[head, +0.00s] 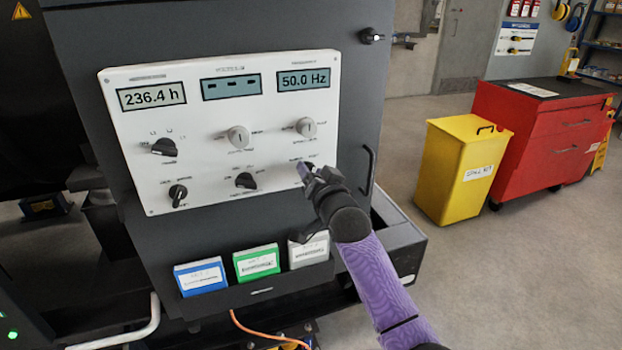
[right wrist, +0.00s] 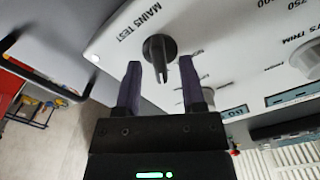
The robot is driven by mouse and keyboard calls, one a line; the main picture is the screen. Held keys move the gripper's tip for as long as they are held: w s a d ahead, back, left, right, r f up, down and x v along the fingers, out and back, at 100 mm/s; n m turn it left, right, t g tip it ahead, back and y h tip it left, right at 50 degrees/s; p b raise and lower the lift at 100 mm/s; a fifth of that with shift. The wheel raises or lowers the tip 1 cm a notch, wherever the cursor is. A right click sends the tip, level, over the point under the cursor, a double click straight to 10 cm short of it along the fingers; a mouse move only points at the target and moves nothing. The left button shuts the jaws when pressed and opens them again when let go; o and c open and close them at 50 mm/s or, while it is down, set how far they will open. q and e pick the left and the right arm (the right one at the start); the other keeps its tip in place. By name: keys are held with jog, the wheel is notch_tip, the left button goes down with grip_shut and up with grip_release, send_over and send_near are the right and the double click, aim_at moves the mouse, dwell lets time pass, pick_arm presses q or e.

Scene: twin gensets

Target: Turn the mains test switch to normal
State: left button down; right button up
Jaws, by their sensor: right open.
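The mains test switch (right wrist: 157,50) is a black rotary knob with a narrow pointer on the white panel, beside the printed words MAINS TEST in the right wrist view. My right gripper (right wrist: 161,66) is open, with one finger on each side of the knob's pointer and a visible gap on both sides. In the head view my right gripper (head: 305,172) is at the lower right of the control panel (head: 210,108) and hides most of the switch there. The switch's position marks are not readable. My left gripper is out of view.
Other knobs sit close by, including a black one (head: 245,180) and a grey one (head: 306,127). A dark door handle (head: 369,172) is right of the panel. Blue, green and white booklets (head: 257,262) stand below. A yellow bin (head: 460,170) and red cabinet (head: 540,140) stand right.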

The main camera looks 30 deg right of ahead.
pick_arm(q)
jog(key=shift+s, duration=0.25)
pick_arm(e)
grip_shut()
pick_arm(q)
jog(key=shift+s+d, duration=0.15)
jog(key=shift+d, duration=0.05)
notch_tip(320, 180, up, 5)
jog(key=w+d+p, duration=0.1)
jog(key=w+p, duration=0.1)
jog(key=p, duration=0.3)
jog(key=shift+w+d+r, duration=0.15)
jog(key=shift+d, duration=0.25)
pick_arm(e)
jog(key=shift+w+a+n, duration=0.1)
jog(key=shift+a+n, duration=0.1)
jog(key=shift+n, duration=2.8)
jog(key=shift+w+a+n, duration=0.1)
jog(key=shift+a+n, duration=0.1)
jog(key=shift+n, duration=2.8)
grip_release()
